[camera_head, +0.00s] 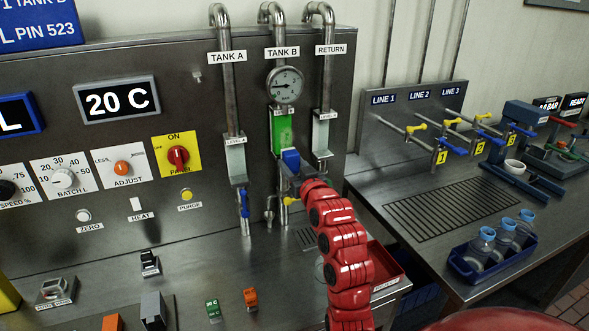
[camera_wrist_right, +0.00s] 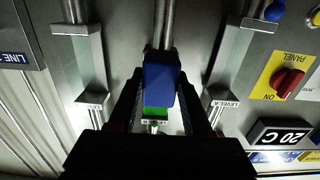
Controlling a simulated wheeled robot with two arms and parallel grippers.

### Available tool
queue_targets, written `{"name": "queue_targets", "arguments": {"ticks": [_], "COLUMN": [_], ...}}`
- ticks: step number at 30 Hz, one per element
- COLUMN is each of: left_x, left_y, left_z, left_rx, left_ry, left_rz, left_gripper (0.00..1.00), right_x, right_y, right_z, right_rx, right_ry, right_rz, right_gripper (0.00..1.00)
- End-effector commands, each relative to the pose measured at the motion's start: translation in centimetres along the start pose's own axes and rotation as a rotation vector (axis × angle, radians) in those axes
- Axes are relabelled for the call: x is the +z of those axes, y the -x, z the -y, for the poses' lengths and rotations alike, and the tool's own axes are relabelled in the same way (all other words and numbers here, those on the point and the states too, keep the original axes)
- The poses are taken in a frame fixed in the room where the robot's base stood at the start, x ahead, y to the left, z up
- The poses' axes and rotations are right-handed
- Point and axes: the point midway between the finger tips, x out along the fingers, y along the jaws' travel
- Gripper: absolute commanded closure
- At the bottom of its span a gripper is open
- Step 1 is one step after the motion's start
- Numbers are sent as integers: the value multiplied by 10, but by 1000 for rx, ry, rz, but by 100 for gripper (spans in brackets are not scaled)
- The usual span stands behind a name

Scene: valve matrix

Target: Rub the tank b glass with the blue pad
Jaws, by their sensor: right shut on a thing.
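The tank B glass (camera_head: 282,130) is a green-filled sight tube below the round gauge, under the TANK B label. The blue pad (camera_head: 291,160) is at the lower end of this glass, covering its lower part in the head view. My right gripper (camera_head: 295,174) is shut on the pad from below. In the right wrist view, the blue pad (camera_wrist_right: 160,85) sits between the two dark fingers, with a bit of the green glass (camera_wrist_right: 155,113) beyond it. I cannot tell whether pad and glass touch. My left gripper is not in view.
The tank A pipe (camera_head: 235,150) and return pipe (camera_head: 322,135) flank the glass closely. A yellow-handled valve (camera_head: 290,201) and a blue-handled valve (camera_head: 244,203) are low on the pipes. A blue bottle tray (camera_head: 470,270) stands on the right bench.

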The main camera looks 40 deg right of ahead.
Motion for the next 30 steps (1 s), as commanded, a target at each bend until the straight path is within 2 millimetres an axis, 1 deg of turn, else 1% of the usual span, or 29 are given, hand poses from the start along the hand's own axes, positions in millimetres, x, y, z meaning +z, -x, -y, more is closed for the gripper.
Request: {"name": "queue_targets", "arguments": {"ticks": [14,30], "left_x": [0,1], "left_y": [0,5], "left_z": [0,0], "left_rx": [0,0], "left_ry": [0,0], "left_rz": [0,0], "left_gripper": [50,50], "right_x": [1,2], "right_y": [0,-11], "right_z": [0,0], "right_rx": [0,0], "right_ry": [0,-1], "right_rz": [1,4], "right_gripper": [95,95]}}
